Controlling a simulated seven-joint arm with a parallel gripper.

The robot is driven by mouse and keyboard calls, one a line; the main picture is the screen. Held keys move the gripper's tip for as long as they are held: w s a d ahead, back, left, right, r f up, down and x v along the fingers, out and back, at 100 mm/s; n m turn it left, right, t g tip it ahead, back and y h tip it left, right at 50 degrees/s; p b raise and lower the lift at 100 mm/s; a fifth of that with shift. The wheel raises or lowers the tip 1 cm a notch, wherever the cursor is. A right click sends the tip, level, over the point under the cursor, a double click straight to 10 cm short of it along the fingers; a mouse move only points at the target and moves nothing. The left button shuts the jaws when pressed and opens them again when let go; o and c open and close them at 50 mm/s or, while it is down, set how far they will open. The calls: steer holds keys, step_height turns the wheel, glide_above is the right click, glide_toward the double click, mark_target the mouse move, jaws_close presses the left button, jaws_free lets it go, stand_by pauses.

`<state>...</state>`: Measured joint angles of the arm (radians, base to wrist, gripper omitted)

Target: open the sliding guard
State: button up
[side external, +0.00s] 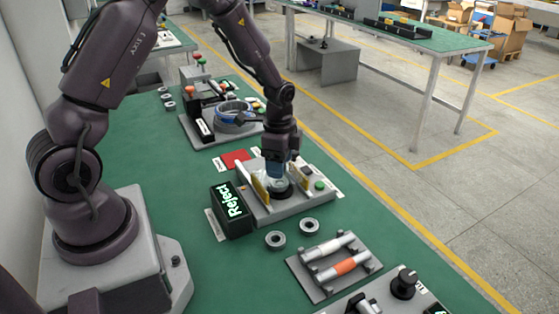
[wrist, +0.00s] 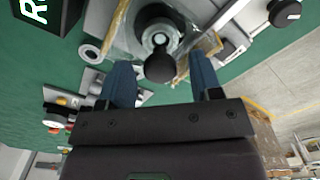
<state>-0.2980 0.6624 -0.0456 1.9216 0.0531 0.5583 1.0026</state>
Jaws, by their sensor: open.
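The guard (side external: 260,188) is a clear panel with yellow edges on a grey fixture (side external: 290,212) in the middle of the bench. Its clear sheet and yellow edging (wrist: 118,20) also show at the top of the wrist view. A round black knob (wrist: 160,66) stands in front of a metal ring-shaped part (wrist: 158,32). My gripper (side external: 282,170) is low over the fixture, pointing down. In the wrist view its two blue fingers (wrist: 161,76) are spread, one on each side of the knob. I cannot tell whether either finger touches the knob or the guard.
A black box reading "Reject" (side external: 230,208) stands left of the fixture, close to it. A green button (side external: 320,185) sits at its right. Two grey rings (side external: 275,240) and a rack with rollers (side external: 335,262) lie in front. Another fixture (side external: 228,122) stands behind.

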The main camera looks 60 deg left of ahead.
jaws_close()
steer(key=a, duration=0.8)
steer(key=shift+a, duration=0.3)
jaws_free()
steer(key=shift+r, duration=0.1)
step_height(320, 180, up, 13)
